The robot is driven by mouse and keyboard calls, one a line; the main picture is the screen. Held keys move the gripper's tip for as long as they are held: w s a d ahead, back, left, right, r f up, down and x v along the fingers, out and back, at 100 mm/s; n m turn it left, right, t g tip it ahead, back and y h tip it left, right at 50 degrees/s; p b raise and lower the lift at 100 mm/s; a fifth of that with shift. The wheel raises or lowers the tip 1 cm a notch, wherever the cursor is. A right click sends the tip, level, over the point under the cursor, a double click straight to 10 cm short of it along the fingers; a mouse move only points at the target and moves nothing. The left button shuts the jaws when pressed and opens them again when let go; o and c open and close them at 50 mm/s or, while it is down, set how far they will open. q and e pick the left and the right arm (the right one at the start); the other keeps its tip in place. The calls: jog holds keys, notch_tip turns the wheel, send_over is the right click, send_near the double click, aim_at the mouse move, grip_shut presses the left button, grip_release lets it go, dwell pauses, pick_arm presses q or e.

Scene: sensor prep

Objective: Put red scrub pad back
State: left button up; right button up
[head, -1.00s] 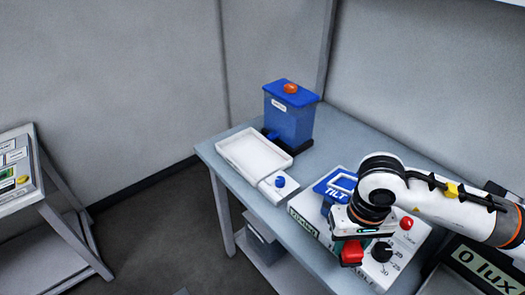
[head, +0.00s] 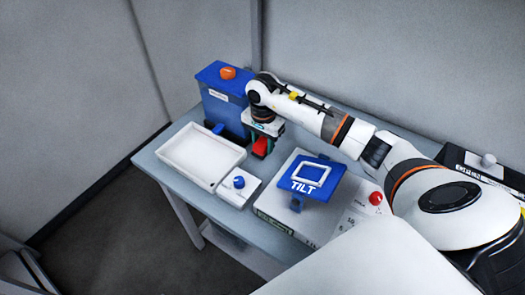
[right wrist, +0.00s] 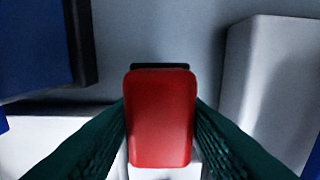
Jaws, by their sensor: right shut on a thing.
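My right gripper (head: 261,142) is shut on the red scrub pad (head: 260,147). I cannot tell whether the pad touches the table. My left gripper is not in view.
The blue container (head: 222,108) with an orange knob stands close left of the gripper. A white tray (head: 200,152) and small blue-knobbed box (head: 228,196) lie in front. The blue TILT plate (head: 326,188) stands on a white unit to the right. Table between is narrow.

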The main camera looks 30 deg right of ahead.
aim_at(263, 142)
jog(key=shift+f, duration=0.6)
notch_tip(263, 142, down, 3)
jog(key=shift+s+f+p, duration=0.1)
jog(key=shift+p, duration=0.45)
jog(key=shift+f, duration=0.25)
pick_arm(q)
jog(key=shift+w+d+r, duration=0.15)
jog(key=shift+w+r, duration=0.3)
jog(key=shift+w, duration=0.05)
pick_arm(e)
jog(key=o, duration=1)
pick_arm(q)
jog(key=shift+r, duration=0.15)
pick_arm(e)
jog(key=shift+o, duration=0.2)
jog(key=shift+r, duration=0.15)
jog(key=shift+r, duration=0.25)
notch_tip(263, 142, up, 10)
jog(key=shift+r+b, duration=0.25)
jog(key=shift+b, duration=1)
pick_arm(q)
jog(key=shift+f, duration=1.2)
pick_arm(e)
jog(key=shift+r, duration=0.6)
